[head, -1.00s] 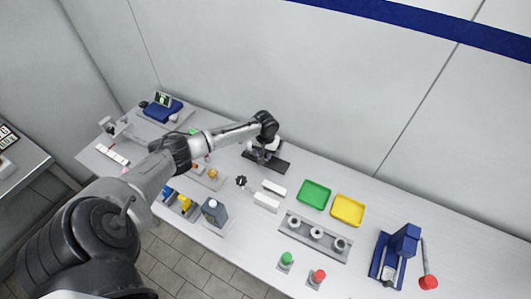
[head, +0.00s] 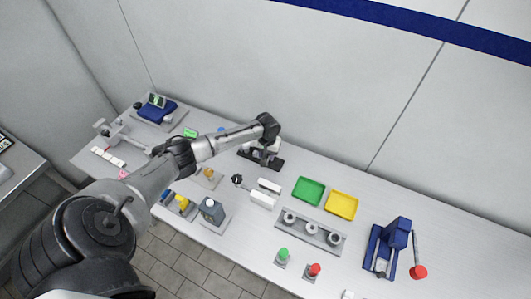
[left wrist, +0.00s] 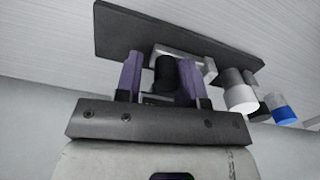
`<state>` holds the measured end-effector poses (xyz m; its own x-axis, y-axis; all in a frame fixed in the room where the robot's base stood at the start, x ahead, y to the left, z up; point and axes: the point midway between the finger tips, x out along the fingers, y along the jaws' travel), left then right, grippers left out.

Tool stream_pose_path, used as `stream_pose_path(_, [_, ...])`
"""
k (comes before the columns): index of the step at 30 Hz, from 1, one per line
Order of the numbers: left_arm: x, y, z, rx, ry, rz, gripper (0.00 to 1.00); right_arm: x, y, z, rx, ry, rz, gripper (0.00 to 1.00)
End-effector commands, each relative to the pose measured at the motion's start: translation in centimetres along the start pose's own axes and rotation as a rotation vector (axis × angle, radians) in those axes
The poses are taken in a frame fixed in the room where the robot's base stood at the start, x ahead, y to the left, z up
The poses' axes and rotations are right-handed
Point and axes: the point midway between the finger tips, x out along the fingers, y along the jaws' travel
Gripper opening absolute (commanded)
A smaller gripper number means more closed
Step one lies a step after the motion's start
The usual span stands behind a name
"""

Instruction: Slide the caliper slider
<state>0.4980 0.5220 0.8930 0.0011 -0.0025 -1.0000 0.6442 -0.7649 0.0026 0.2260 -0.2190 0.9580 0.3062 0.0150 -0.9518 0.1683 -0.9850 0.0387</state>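My left gripper (head: 262,155) is low over a dark base plate (head: 277,163) near the back edge of the bench. In the left wrist view its two purple fingers (left wrist: 160,78) are apart, on either side of a black cylinder (left wrist: 165,72). A gap shows on the cylinder's left. A light grey part (left wrist: 190,57) lies behind it, with the dark plate (left wrist: 125,35) beyond. A pale grey bar with a crosspiece (head: 113,131), caliper-like, stands at the bench's left end, but I cannot tell which fixture is the caliper. My right gripper is not in view.
A white cylinder (left wrist: 241,92) and a blue-capped one (left wrist: 284,115) are right of the fingers. Green (head: 308,190) and yellow (head: 342,205) trays, a grey rack (head: 310,232) and a blue press (head: 388,246) stand to the right. White blocks (head: 262,199) lie in front.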

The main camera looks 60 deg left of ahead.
Motion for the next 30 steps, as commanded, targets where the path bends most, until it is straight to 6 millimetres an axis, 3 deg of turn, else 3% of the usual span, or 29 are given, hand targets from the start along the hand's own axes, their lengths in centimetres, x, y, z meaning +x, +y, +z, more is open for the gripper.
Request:
stream_pose_path(4, [0.0, -0.1, 0.0, 0.0, 0.0, -0.001, 0.49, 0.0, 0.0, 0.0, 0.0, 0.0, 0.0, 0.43])
stream_pose_path(14, [-0.7, -0.1, -0.1, -0.001, 0.001, -0.002, 0.49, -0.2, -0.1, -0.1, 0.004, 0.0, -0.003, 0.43])
stream_pose_path(30, [-10.4, -0.1, -0.1, 0.0, 0.003, -0.002, 0.49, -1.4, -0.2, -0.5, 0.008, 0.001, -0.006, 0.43])
